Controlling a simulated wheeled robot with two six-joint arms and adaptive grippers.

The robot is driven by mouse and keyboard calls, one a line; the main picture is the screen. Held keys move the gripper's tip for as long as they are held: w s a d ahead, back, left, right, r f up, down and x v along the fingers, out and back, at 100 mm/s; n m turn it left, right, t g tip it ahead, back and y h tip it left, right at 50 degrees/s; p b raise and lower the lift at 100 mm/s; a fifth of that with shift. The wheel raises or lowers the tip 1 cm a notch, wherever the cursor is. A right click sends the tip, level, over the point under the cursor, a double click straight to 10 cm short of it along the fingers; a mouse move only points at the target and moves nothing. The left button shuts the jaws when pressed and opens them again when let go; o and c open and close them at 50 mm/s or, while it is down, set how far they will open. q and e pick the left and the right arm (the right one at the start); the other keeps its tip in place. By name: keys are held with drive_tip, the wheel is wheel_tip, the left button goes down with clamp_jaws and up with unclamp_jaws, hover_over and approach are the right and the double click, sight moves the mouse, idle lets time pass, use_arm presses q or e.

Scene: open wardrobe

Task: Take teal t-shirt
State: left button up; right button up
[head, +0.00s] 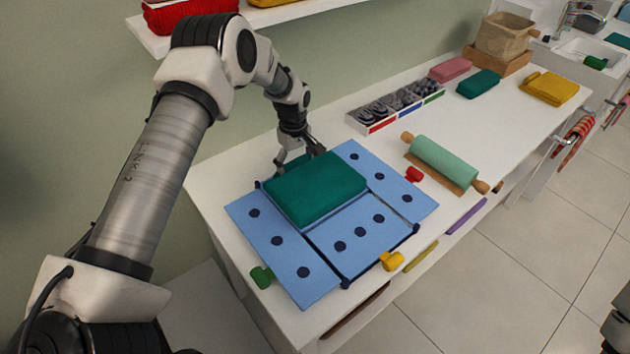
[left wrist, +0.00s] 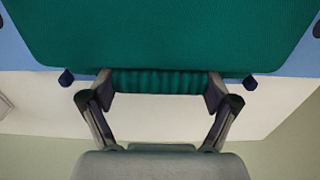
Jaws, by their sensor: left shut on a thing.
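The folded teal t-shirt (head: 315,188) lies on a blue folding board (head: 270,240) with dark round holes, on the white counter. My left gripper (head: 297,159) reaches down at the shirt's far edge. In the left wrist view the teal t-shirt (left wrist: 170,35) fills the top, and the left gripper's (left wrist: 160,82) two fingers are shut on a ribbed edge of it. The shirt still lies flat on the board. My right gripper is not in view.
A divided box (head: 395,105), a mint roller (head: 443,160) and folded pink, teal and yellow cloths stand along the counter (head: 505,130) to the right. Green (head: 262,276), yellow (head: 392,261) and red (head: 413,174) knobs sit around the board. A shelf (head: 262,20) hangs above.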

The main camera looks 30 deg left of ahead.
use_arm(q)
drive_tip(key=shift+r+p, duration=3)
drive_tip(key=shift+r, duration=0.6)
drive_tip(key=shift+f, duration=0.1)
